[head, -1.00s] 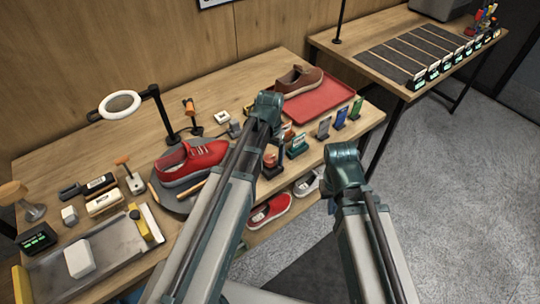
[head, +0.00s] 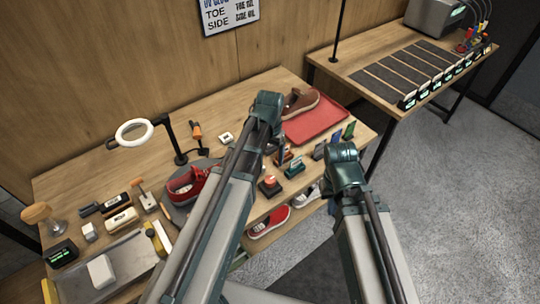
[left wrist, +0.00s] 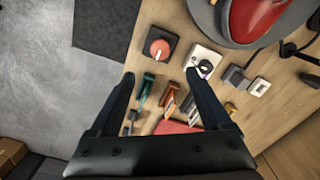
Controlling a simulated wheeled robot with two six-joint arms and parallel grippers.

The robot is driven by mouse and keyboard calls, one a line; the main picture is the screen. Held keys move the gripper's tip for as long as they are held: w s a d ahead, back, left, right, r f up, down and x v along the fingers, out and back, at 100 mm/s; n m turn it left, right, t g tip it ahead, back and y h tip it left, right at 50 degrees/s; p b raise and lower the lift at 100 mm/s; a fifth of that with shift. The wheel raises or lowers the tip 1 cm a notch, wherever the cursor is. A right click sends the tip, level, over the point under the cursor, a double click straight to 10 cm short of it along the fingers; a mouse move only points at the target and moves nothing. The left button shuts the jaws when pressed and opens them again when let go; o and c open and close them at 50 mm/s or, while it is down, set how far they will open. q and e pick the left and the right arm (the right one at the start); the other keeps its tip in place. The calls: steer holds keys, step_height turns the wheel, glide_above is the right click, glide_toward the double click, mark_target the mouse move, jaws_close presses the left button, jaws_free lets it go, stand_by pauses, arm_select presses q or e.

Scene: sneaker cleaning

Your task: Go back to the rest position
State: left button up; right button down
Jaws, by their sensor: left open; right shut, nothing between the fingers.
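My left gripper (left wrist: 159,75) shows in the left wrist view, its two dark fingers wide apart with nothing held between them. It is above the wooden workbench (left wrist: 215,65), over small items near the edge. In the head view my left arm reaches up over the bench, and its gripper is hidden or too unclear to make out. My right arm stands to its right, in front of the bench's right end. The right gripper cannot be seen in either view.
A red sneaker (head: 182,188) sits on the bench beside a ring lamp (head: 134,133). A brown shoe (head: 299,103) rests on a red tray (head: 318,125). A second table (head: 385,50) stands at the back right. Open floor (head: 450,180) lies to the right.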

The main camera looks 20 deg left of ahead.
arm_select(q)
steer(key=shift+r, duration=0.55)
arm_select(e)
steer(key=shift+r, duration=0.55)
arm_select(q)
steer(key=s+d+f+b, duration=0.2)
steer(key=s+d, duration=0.3)
steer(key=s, duration=0.2)
steer(key=s+d+f+m+y+b, duration=0.1)
steer(key=s+d+f+b, duration=0.2)
steer(key=s+d, duration=0.2)
steer(key=shift+s+f+m, duration=0.25)
steer(key=shift+s+m, duration=0.05)
steer(key=shift+s, duration=0.8)
arm_select(e)
step_height(320, 180, down, 6)
steer(key=shift+r, duration=0.15)
arm_select(q)
steer(key=shift+d, duration=0.1)
